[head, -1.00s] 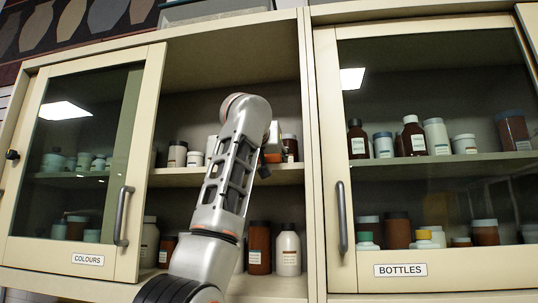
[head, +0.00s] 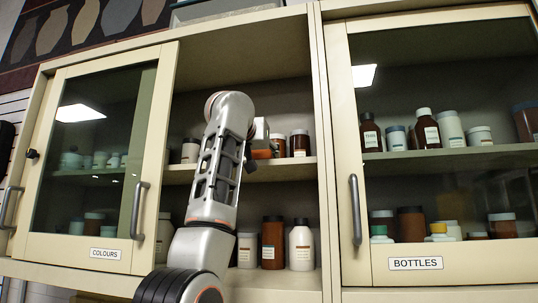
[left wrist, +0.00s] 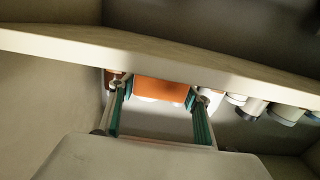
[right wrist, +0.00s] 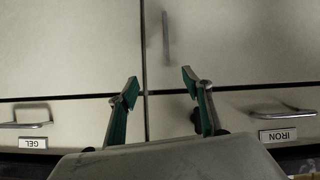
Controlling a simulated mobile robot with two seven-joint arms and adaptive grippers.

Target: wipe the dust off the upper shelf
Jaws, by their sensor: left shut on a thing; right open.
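The upper shelf (head: 290,169) is a pale board inside the open middle section of the cabinet, with jars on it. My left gripper (head: 262,143) reaches in over this shelf and is shut on an orange block (head: 263,154), low by the board. In the left wrist view, the orange block (left wrist: 162,93) sits between the green fingertips, close to the shelf board (left wrist: 150,55). I cannot tell whether the block touches the board. No dust can be made out. My arm hides part of the shelf. My right gripper (right wrist: 160,88) is open and empty in front of closed cabinet fronts.
Brown jars (head: 300,143) stand just right of the left gripper, and a jar (head: 191,150) stands left of my arm. Bottles (head: 273,243) stand on the level below. Glass doors marked COLOURS (head: 95,150) and BOTTLES (head: 440,130) flank the opening. Drawer handles (right wrist: 25,125) show near the right gripper.

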